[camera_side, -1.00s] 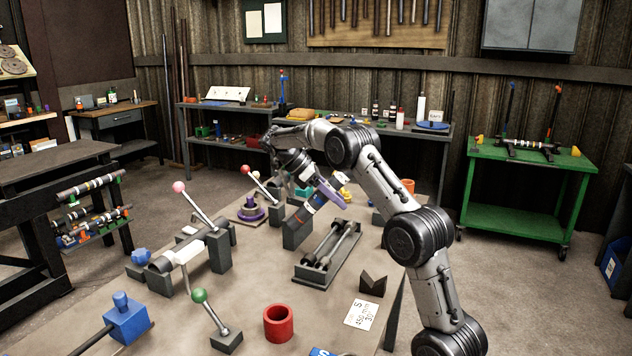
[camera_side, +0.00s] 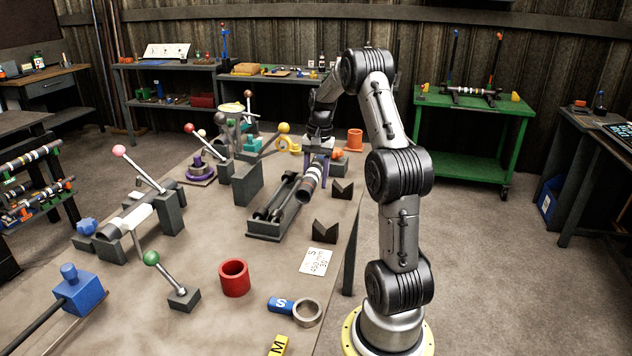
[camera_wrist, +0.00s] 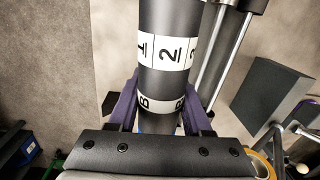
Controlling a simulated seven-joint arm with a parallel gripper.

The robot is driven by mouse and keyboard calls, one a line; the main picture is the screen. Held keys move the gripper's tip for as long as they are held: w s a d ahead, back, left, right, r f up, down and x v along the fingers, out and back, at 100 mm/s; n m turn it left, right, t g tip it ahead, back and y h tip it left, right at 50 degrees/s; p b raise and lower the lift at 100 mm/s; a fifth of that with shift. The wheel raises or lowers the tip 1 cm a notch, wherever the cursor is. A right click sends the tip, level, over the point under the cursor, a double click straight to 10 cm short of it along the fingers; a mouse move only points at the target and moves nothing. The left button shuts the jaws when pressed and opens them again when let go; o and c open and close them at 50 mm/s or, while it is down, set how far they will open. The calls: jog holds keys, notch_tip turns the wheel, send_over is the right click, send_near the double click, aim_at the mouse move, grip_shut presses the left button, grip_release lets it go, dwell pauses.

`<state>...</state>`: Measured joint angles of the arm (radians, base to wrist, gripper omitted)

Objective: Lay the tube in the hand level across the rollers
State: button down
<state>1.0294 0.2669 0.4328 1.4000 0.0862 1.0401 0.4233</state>
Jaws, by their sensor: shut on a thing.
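The tube (camera_side: 312,181) is dark with white bands and an open near end. In the wrist view the tube (camera_wrist: 171,22) shows white bands marked 1, 2 and B. My gripper (camera_side: 320,154) is shut on it, and in the wrist view the purple fingers of my gripper (camera_wrist: 158,108) stand on both sides of it. The roller stand (camera_side: 270,234) has two long rollers (camera_side: 279,197). The tube lies along the rollers' right side in the side view, roughly in line with them. Whether it touches them I cannot tell. In the wrist view bright rollers (camera_wrist: 213,58) show right of the tube.
Two dark V-blocks (camera_side: 325,230) stand right of the roller stand, near the bench edge. A grey block (camera_side: 247,184) and ball-ended levers stand to the left. A red ring (camera_side: 234,278) and a paper card (camera_side: 316,261) lie in front.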

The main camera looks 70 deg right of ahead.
jog(key=shift+w+d+r+m, duration=0.1)
jog(key=shift+w+d+m, duration=0.1)
jog(key=shift+d+m, duration=0.2)
jog(key=shift+r, duration=0.1)
send_near(282, 202)
jog(key=shift+s+a+f, duration=0.1)
jog(key=shift+s+f, duration=0.5)
jog(key=shift+s, duration=0.3)
jog(key=shift+s+f, duration=0.65)
jog(key=shift+s, duration=0.2)
jog(key=shift+w+f, duration=0.25)
jog(key=shift+w, duration=0.7)
jog(key=shift+w+f, duration=0.25)
jog(key=shift+w, duration=0.7)
jog(key=shift+f, duration=1.25)
